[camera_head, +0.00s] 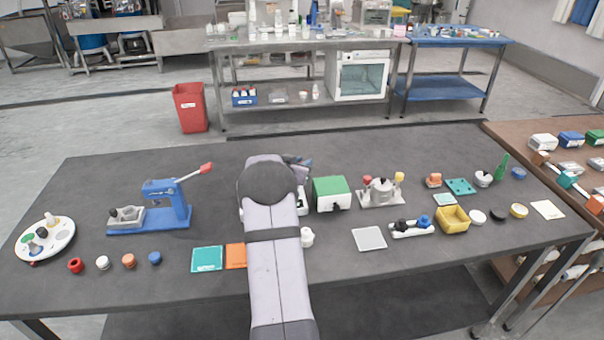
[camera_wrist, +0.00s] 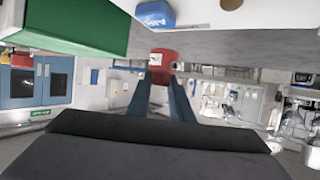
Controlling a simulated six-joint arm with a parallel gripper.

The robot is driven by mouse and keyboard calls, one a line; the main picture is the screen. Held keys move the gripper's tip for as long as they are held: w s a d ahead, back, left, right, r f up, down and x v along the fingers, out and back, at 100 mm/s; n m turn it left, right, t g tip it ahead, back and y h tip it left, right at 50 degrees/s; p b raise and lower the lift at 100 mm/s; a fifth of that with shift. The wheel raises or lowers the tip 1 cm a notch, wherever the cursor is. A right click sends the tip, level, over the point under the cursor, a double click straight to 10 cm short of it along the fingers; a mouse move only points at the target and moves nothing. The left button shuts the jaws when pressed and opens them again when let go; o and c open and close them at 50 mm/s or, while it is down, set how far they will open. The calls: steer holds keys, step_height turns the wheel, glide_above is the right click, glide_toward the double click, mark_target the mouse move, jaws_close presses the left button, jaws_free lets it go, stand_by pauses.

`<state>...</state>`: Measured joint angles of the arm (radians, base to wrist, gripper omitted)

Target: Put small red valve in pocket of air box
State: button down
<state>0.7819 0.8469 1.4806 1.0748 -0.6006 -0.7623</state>
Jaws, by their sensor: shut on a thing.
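My gripper (camera_wrist: 163,76) is shut on a small red valve (camera_wrist: 163,58), a short red cylinder with a pale mark, held at its fingertips. In the head view my own arm hides the valve and most of the gripper. A box with a green top and white lower part (camera_head: 331,193) stands on the table just right of my arm; I cannot tell for sure that it is the air box. A green box face (camera_wrist: 75,28) fills the upper left of the wrist view, apart from the valve. No pocket on it can be made out.
A white body with a dark hole (camera_wrist: 265,14) and a blue piece (camera_wrist: 155,12) are near the valve in the wrist view. A blue lever press (camera_head: 165,205) stands left of my arm. A metal fixture (camera_head: 381,192) stands right of the green box. The back of the table is mostly clear.

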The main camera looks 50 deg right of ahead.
steer(key=shift+f, duration=1.8)
steer(key=shift+f, duration=0.1)
steer(key=shift+f, duration=0.1)
steer(key=c, duration=1.6)
jaws_free()
steer(key=shift+r, duration=0.25)
steer(key=b+v, duration=0.1)
steer(key=v, duration=1.1)
steer(key=shift+f, duration=0.15)
steer(key=o, duration=0.4)
